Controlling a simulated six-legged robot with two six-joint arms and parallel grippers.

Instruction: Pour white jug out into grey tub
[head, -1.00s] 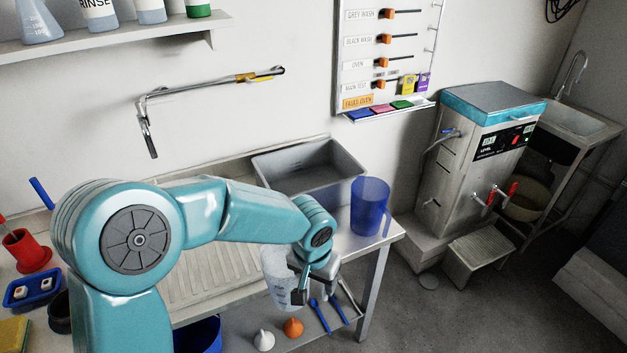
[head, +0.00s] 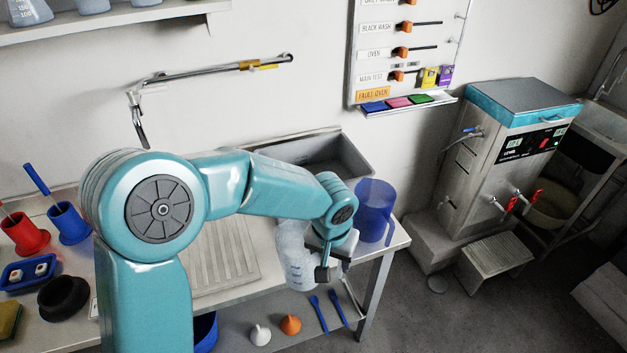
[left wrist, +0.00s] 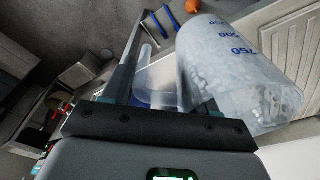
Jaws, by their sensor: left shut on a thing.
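The white jug (head: 294,250) is translucent with blue marks and is in my left gripper (head: 333,264), at the bench's front edge. In the left wrist view the jug (left wrist: 225,60) looks tilted, with pale lumps or fluid showing inside; I cannot tell which. My left gripper is shut on it. The grey tub (head: 352,158) is a rectangular basin at the back of the bench, behind my left forearm. My arm hides part of it. The jug is in front of the tub, not over it. My right gripper is out of view.
A blue jug (head: 375,212) stands right of the tub, close to my left wrist. Below are a white funnel-like item (head: 260,335), an orange one (head: 290,324) and blue scoops (head: 328,312). A wall pipe (head: 220,72) is above the bench. A steel machine (head: 490,165) stands right.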

